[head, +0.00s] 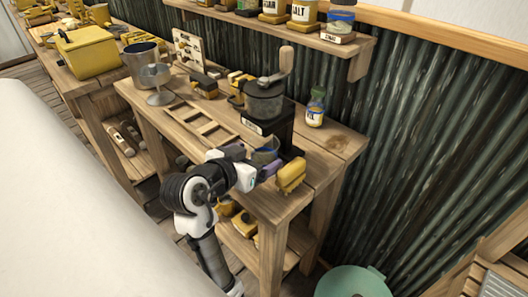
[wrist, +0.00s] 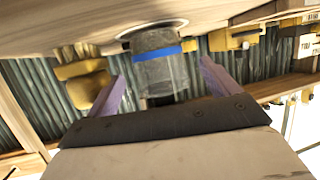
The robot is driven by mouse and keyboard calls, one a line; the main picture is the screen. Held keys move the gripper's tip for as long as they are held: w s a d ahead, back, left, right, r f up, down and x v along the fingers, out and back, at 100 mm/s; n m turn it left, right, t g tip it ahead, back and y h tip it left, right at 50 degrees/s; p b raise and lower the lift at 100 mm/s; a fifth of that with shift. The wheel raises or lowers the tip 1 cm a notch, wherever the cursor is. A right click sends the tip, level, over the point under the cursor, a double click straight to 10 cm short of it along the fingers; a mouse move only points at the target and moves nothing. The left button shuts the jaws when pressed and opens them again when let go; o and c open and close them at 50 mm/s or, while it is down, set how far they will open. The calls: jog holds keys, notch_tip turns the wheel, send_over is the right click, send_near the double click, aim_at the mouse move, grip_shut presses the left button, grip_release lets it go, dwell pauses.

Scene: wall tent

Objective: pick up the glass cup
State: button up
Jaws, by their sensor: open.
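The glass cup (head: 266,150) stands on the wooden table in front of the black grinder, partly hidden by my gripper (head: 258,168). In the wrist view, which looks turned over, the clear cup (wrist: 160,77) has a blue band and its base is against the tabletop. My gripper (wrist: 161,80) is open, with one purple finger on each side of the cup. I see gaps between the fingers and the glass in that view; I cannot tell how far the cup reaches in between them.
The grinder (head: 265,100) stands close behind the cup, and a yellow object (head: 291,176) sits just right of my gripper. A small bottle (head: 316,108), a wooden rack (head: 202,124) and a metal goblet (head: 158,84) are also on the table. A shelf (head: 290,33) is above.

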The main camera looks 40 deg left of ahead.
aim_at(262, 149)
jog(key=x, duration=0.4)
jog(key=shift+w+p, duration=0.2)
jog(key=shift+p, duration=0.1)
jog(key=c, duration=1.3)
jog(key=shift+r, duration=0.45)
jog(key=shift+s+r+b, duration=0.25)
jog(key=shift+s+b, duration=0.05)
jog(key=shift+b, duration=0.1)
jog(key=s+b, duration=0.1)
jog(key=s, duration=0.4)
jog(key=s+d, duration=0.1)
jog(key=s, duration=0.5)
jog(key=s+d+b, duration=0.1)
jog(key=s, duration=0.5)
jog(key=shift+s+d+b, duration=0.15)
jog(key=shift+s+b, duration=0.05)
jog(key=shift+b, duration=0.1)
